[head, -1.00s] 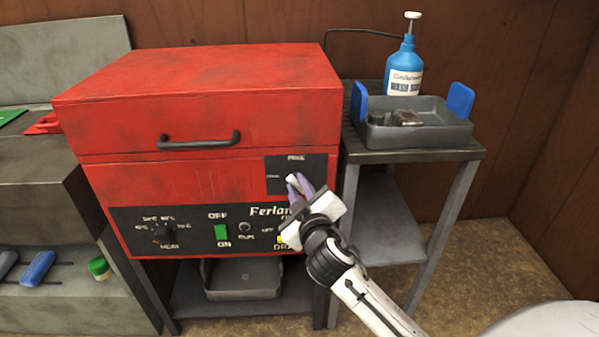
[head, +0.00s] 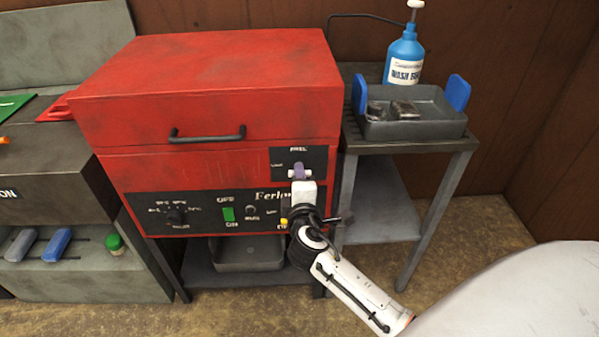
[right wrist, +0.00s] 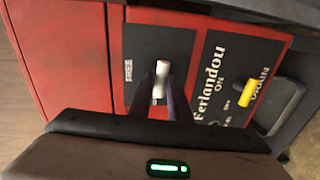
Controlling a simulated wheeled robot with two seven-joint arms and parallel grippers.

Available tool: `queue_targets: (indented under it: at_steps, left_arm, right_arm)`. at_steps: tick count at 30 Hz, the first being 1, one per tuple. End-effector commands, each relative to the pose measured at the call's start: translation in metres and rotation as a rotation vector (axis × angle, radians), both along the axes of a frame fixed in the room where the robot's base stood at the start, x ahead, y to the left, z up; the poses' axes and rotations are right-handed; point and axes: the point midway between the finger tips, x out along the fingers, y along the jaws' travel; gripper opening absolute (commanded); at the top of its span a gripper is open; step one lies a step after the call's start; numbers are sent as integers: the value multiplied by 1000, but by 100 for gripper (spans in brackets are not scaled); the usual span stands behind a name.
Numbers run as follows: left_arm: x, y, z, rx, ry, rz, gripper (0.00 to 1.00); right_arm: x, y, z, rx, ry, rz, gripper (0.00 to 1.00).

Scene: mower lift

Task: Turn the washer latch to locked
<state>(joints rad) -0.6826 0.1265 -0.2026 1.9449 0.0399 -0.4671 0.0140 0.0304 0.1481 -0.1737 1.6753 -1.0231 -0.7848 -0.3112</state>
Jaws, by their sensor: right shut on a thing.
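The red washer (head: 210,95) stands in front of me. The latch sits on a small black plate (head: 318,158) at its right front, marked FREE at the top and a small, hard-to-read word at the left. My right gripper (head: 300,171) is at the plate, with its purple fingers shut on the latch handle. In the right wrist view the pale latch handle (right wrist: 163,77) shows between the dark fingers (right wrist: 165,98). It appears to lie roughly level, crosswise to the FREE mark. My left gripper is out of view.
Below the latch are a panel with a green switch (head: 229,214), a dial (head: 176,215) and a yellow drain lever (right wrist: 249,92). At the right a side table (head: 365,147) holds a grey tray (head: 415,130) and a blue bottle (head: 404,60).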

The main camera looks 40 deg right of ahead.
Motion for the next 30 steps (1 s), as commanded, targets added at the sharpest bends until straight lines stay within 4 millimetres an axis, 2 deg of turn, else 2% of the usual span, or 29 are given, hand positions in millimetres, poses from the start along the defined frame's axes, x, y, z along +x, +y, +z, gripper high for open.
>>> queue_targets:
  at_steps: [20, 21, 24, 30]
  left_arm:
    - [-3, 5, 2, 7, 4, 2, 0]
    - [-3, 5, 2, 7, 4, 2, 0]
    - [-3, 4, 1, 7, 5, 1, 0]
    - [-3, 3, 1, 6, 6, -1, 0]
  right_arm:
    - [0, 1, -1, -55, 36, 1, 0]
    - [0, 1, -1, -55, 36, 1, 19]
    - [0, 1, -1, -55, 36, 1, 35]
    - [0, 0, -1, -55, 35, 0, 35]
